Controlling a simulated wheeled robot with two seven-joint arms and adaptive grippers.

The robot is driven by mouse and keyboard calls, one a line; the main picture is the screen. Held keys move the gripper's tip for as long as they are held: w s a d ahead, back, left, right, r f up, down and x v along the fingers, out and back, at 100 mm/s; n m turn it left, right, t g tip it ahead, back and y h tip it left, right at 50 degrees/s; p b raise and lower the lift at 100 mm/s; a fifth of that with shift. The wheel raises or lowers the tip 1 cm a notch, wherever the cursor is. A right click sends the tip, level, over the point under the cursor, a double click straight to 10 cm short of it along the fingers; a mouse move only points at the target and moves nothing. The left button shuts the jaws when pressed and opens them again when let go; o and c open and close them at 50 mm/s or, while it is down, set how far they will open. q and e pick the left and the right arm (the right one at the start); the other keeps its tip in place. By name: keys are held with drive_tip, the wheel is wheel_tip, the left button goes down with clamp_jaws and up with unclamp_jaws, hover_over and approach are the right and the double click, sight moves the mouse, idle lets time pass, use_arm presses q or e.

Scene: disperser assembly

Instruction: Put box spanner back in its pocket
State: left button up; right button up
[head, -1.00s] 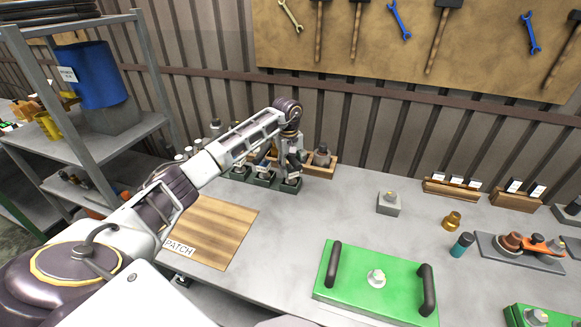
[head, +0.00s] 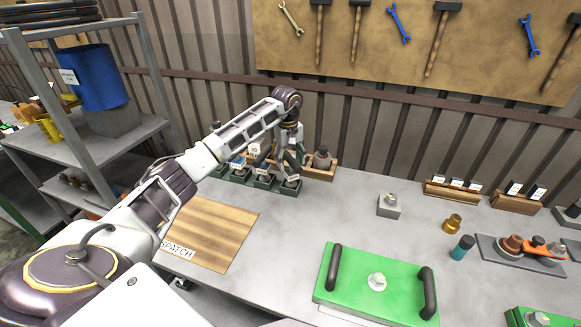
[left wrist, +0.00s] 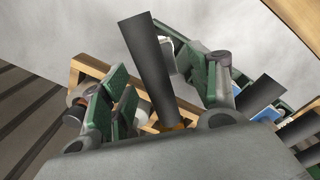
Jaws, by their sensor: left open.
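A dark grey tube, which looks like the box spanner (left wrist: 150,70), stands between the two green-padded fingers of my left gripper (left wrist: 160,92) in the left wrist view. The fingers are open, with gaps beside the tube. In the head view my left gripper (head: 290,157) points down over the right end of a row of dark green pockets (head: 262,182) at the back of the bench. The tube's lower end is hidden in the wrist view, so its seating in the pocket cannot be told. My right gripper is not in view.
A wooden holder (head: 318,172) stands right behind the pockets, close to my gripper. Other dark tools (left wrist: 262,97) stand beside it. A green plate with black handles (head: 340,290) lies to the right.

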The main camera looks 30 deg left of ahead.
use_arm(q)
drive_tip(key=shift+s+a+r, duration=0.1)
drive_tip(key=shift+s+r, duration=0.05)
drive_tip(key=shift+r, duration=3.85)
